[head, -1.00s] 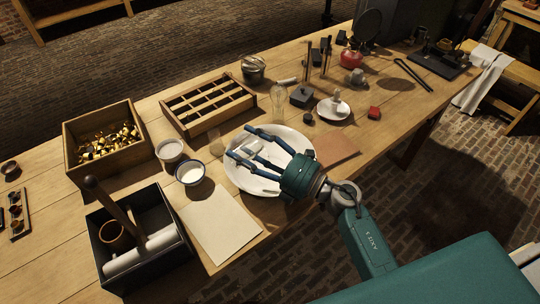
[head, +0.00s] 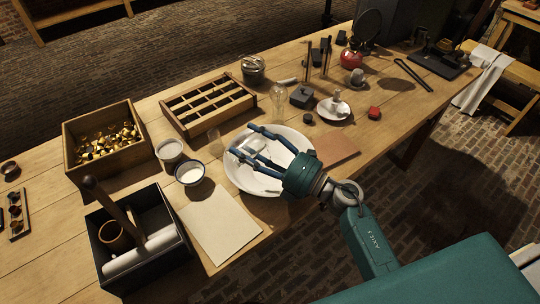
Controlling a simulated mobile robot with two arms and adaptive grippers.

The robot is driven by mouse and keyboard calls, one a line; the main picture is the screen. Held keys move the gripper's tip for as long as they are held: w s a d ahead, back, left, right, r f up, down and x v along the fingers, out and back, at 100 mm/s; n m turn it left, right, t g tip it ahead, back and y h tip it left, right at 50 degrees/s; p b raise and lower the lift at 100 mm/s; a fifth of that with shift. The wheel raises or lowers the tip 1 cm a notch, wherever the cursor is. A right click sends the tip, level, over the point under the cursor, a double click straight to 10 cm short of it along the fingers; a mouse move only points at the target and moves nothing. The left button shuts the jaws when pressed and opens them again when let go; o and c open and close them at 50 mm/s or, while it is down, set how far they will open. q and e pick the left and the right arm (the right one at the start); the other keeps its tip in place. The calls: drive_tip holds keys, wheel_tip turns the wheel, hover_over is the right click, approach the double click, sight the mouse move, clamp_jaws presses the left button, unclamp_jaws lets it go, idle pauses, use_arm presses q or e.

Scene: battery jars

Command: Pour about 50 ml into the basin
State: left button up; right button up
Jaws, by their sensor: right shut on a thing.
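The white basin (head: 238,176) is a wide, shallow round dish near the table's front edge. My right gripper (head: 243,141) is over the basin, its dark blue fingers pointing to the upper left. It is shut on a pale, glassy vessel (head: 253,144), which is held between the fingers above the basin. The fingers hide part of the vessel, and I cannot make out its liquid level or any stream. My left gripper is not in view.
A small clear glass (head: 215,143) and a bowl of white stuff (head: 189,173) stand left of the basin. A glass bottle (head: 278,103) stands behind it. A paper sheet (head: 220,228) lies in front. A brown sheet (head: 336,150) lies to the right.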

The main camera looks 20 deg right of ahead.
drive_tip(key=n, duration=0.1)
drive_tip(key=a+n+g+p, duration=0.1)
drive_tip(key=n, duration=0.1)
drive_tip(key=shift+s+a+f+h+p, duration=0.3)
drive_tip(key=shift+s+a+f+p, duration=0.05)
drive_tip(key=shift+a+f+p, duration=0.05)
drive_tip(key=shift+r+n+p, duration=0.5)
drive_tip(key=shift+n+p, duration=0.1)
drive_tip(key=shift+p, duration=0.25)
drive_tip(key=shift+f+g, duration=0.3)
drive_tip(key=shift+f, duration=0.05)
drive_tip(key=shift+a+f+n+h+p, duration=0.1)
drive_tip(key=shift+f+n+h+p, duration=0.3)
drive_tip(key=shift+n, duration=0.4)
drive_tip(key=shift+g, duration=0.3)
